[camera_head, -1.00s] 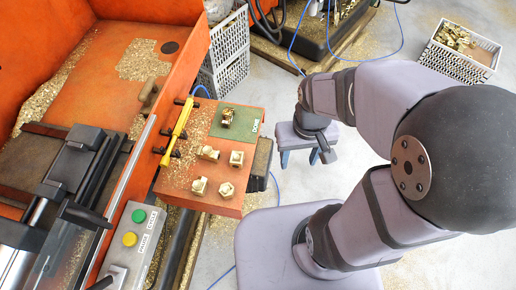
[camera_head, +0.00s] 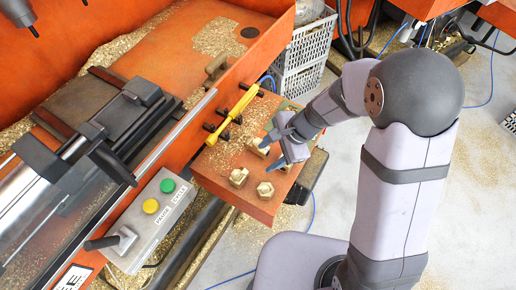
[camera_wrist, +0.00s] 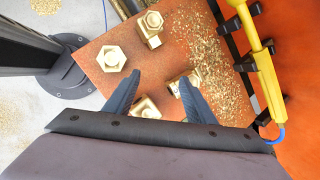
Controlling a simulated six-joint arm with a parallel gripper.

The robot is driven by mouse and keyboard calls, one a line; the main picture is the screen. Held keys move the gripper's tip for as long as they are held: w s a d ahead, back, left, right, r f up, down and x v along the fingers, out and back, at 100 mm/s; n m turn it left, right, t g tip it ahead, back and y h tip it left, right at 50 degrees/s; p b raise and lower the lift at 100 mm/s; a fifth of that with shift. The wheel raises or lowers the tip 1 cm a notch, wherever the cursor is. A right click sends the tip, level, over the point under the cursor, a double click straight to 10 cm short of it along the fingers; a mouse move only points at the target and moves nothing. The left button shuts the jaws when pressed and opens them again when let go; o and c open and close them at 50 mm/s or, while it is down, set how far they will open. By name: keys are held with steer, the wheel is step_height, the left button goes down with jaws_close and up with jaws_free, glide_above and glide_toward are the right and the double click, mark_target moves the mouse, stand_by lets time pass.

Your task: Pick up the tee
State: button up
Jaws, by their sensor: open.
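Several brass fittings lie on the orange shelf (camera_wrist: 88,58); I cannot tell for sure which is the tee. In the wrist view, one fitting (camera_wrist: 180,82) is by the right finger, partly hidden by it. Another (camera_wrist: 146,108) is just inside the left finger, its lower part hidden by the gripper body. A hex-faced fitting (camera_wrist: 111,59) and a branched one (camera_wrist: 150,28) lie farther off. My gripper (camera_wrist: 158,90) is open and empty, above the shelf. In the head view my gripper (camera_head: 278,150) is over the shelf's far part, among the fittings.
A yellow tool (camera_head: 232,115) hangs on black hooks along the shelf's left side, close to my gripper. Brass chips are scattered on the shelf. A control box (camera_head: 150,222) with green and yellow buttons stands at the left. Grey crates (camera_head: 305,50) stand behind.

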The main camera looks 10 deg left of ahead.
mark_target(258, 142)
steer(key=w+m, duration=0.1)
steer(key=m, duration=0.1)
steer(key=w+a+r+m+t, duration=0.1)
steer(key=w+m, duration=0.2)
steer(key=m, duration=0.1)
steer(key=shift+w+a+r+t+y, duration=0.15)
steer(key=shift+a+r+t+y, duration=0.15)
steer(key=shift+r+t+y, duration=0.1)
steer(key=shift+w+m, duration=0.35)
steer(key=shift+m, duration=0.75)
steer(key=m, duration=0.2)
steer(key=shift+w+d+m+t, duration=0.15)
steer(key=shift+m+t, duration=0.15)
steer(key=shift+s+b+x, duration=0.2)
steer(key=shift+b+x, duration=0.15)
steer(key=shift+x, duration=1.5)
steer(key=shift+s+b+x, duration=0.2)
steer(key=shift+b+x, duration=0.1)
steer(key=shift+x, duration=1.55)
steer(key=shift+d, duration=0.1)
jaws_close()
step_height(258, 142, up, 10)
steer(key=p, duration=0.4)
